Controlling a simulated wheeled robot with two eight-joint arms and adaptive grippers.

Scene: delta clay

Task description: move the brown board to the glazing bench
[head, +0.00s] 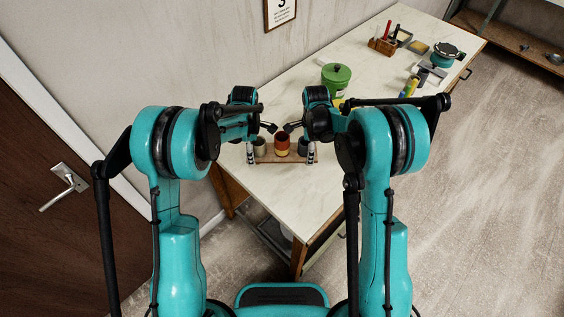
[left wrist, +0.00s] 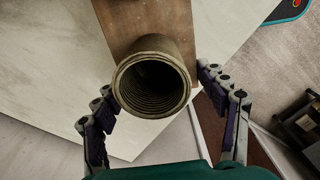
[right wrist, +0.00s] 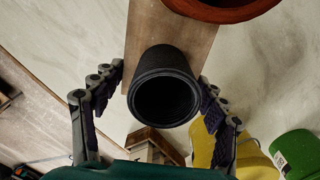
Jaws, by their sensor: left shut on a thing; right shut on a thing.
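The brown board (head: 283,158) is over the near part of a pale-topped bench (head: 290,190); I cannot tell whether it touches the top. It carries a ribbed olive-grey cup (left wrist: 152,78), a red-and-yellow cup (head: 282,144) in the middle and a dark cup (right wrist: 164,88), all upright. My left gripper (head: 251,153) is shut on the board's left end, its fingers on either side of it in the left wrist view (left wrist: 165,100). My right gripper (head: 311,152) is shut on the right end, as the right wrist view (right wrist: 158,100) shows. My arms partly hide the bench.
A green lidded pot (head: 336,75) and a yellow thing (right wrist: 203,145) stand close beyond the board. Bottles (head: 409,87), a tool holder (head: 383,45) and a teal-and-black device (head: 446,54) are farther along. A wall is at the left; open floor at the right.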

